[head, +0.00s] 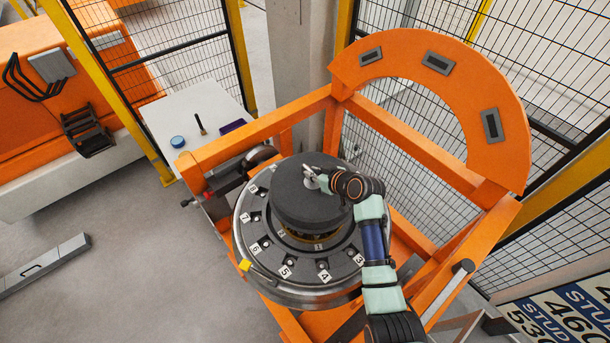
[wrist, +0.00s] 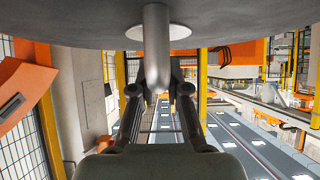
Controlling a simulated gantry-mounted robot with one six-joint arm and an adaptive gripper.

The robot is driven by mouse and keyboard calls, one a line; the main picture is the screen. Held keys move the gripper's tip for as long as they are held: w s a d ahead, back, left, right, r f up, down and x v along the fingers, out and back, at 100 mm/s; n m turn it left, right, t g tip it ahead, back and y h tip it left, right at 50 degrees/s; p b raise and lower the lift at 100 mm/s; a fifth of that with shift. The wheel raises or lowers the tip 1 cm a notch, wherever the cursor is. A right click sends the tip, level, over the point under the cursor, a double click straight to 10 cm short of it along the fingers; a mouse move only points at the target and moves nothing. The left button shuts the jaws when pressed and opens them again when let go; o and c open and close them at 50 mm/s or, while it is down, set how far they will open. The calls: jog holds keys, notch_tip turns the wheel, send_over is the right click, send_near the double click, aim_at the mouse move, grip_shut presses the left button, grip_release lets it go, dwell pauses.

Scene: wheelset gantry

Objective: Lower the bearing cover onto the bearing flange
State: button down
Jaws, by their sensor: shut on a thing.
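The bearing cover (head: 300,208) is a thick dark grey disc. It hangs over the middle of the round bearing flange (head: 262,265), whose ring carries numbered white labels. A strip of yellow hub (head: 298,237) shows below the cover's near edge, so the cover appears raised. The cover hides the flange's centre, and I cannot tell the exact gap. My gripper (head: 319,180) is shut on the metal knob on the cover's face. In the wrist view the cover (wrist: 70,25) fills the top, and its knob (wrist: 157,50) sits between the fingers of my gripper (wrist: 158,92).
An orange frame (head: 420,150) surrounds the flange, with a tall orange arch (head: 470,85) at back right. A white table (head: 195,112) with a blue round item (head: 177,142) stands at back left. A concrete pillar (head: 297,70) and mesh fencing stand behind. Floor at left is mostly clear.

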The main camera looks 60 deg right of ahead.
aim_at(317, 186)
jog(key=shift+a, duration=0.1)
jog(key=shift+f, duration=0.15)
notch_tip(317, 186, down, 5)
jog(key=b, duration=0.5)
jog(key=shift+f, duration=0.2)
jog(key=shift+f+b, duration=3.35)
jog(key=shift+f, duration=0.2)
dwell(1.0)
jog(key=c, duration=1.1)
grip_release()
notch_tip(317, 186, up, 10)
